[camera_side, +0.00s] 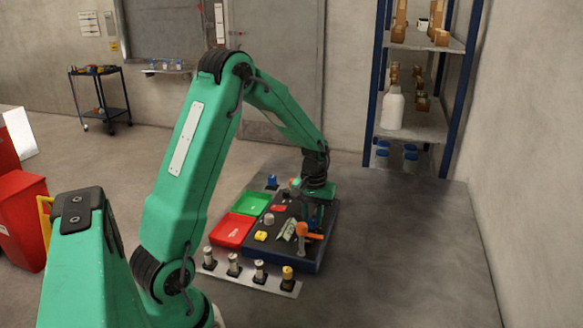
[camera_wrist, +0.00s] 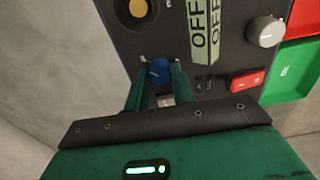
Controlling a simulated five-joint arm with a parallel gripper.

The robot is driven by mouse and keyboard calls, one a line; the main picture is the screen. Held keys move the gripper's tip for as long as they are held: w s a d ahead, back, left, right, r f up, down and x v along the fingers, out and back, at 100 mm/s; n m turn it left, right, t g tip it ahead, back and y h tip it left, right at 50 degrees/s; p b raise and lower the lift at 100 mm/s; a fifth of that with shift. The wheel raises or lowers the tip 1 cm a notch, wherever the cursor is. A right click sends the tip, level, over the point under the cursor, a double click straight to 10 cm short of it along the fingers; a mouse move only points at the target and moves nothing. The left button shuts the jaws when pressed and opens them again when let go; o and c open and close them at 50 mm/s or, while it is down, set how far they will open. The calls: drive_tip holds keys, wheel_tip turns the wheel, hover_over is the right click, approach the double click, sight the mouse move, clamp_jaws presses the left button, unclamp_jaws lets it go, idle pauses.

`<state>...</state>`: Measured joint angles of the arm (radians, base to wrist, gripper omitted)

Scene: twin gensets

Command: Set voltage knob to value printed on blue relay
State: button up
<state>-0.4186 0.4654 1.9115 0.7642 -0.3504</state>
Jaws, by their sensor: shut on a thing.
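In the wrist view my gripper (camera_wrist: 160,76) has its two green fingers on either side of a small blue knob (camera_wrist: 159,71) and is shut on it. The knob sits on a dark panel (camera_wrist: 215,75), with pale marks beside it. Whether it is the voltage knob cannot be read. In the side view my gripper (camera_side: 316,213) is down over the far right part of the panel (camera_side: 285,258), and the knob is hidden. A small blue-topped piece (camera_side: 272,182) stands behind the trays and may be the blue relay. No printed value is readable on it.
A grey knob (camera_wrist: 265,31), a red switch (camera_wrist: 247,79) and an OFF label (camera_wrist: 205,35) are on the panel near my gripper. An orange handle (camera_side: 303,236) stands up from it. Green (camera_side: 249,203) and red (camera_side: 232,230) trays lie left. Several posts line the front strip (camera_side: 240,281).

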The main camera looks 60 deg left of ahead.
sight(313, 221)
drive_tip(key=o, duration=1)
drive_tip(key=shift+r, duration=0.1)
drive_tip(key=shift+r, duration=3.8)
drive_tip(key=shift+d+r, duration=0.1)
drive_tip(key=shift+s+d+r, duration=0.1)
drive_tip(key=shift+d+r, duration=0.15)
drive_tip(key=s+d+r+m+t, duration=0.35)
drive_tip(key=s+d+r, duration=0.35)
drive_tip(key=d+r, duration=0.25)
drive_tip(key=s+d+r+m+t, duration=0.1)
drive_tip(key=s+d+m, duration=0.4)
drive_tip(key=s, duration=0.5)
drive_tip(key=shift+d+r+t, duration=0.2)
drive_tip(key=shift+d+t, duration=0.35)
drive_tip(key=shift+d, duration=0.7)
